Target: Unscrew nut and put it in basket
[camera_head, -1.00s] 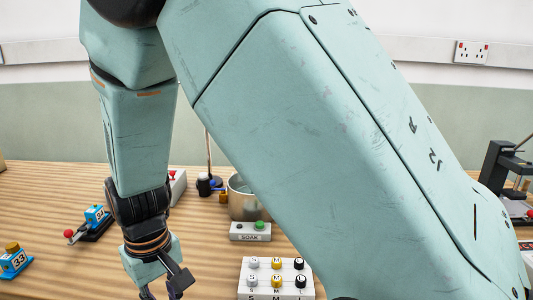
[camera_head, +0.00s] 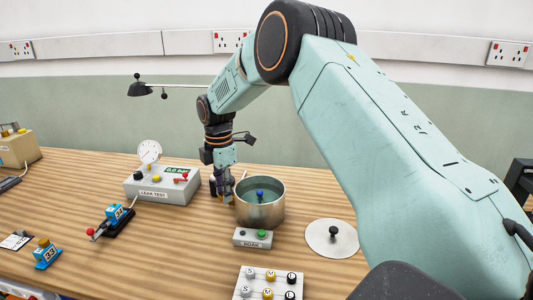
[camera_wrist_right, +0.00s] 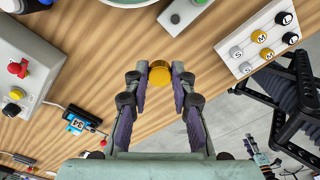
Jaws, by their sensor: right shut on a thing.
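My right gripper (camera_head: 225,197) points down just left of a metal pot (camera_head: 259,213). In the wrist view its two fingers (camera_wrist_right: 159,76) are shut on a round brass-yellow nut (camera_wrist_right: 159,74). A blue knob-like piece (camera_head: 260,194) shows inside the pot; I cannot tell whether a basket is in there. A blue block marked 34 (camera_head: 115,213) sits in a black fixture with a red-tipped lever, and no brass top shows on it. A blue block marked 33 (camera_head: 46,253) has a brass top.
A grey leak test box (camera_head: 162,187) with a gauge stands left of the gripper. The SOAK button box (camera_head: 252,238) is in front of the pot. A round lid (camera_head: 331,240) lies to its right. A white S/M/L rack (camera_head: 268,285) is at the front.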

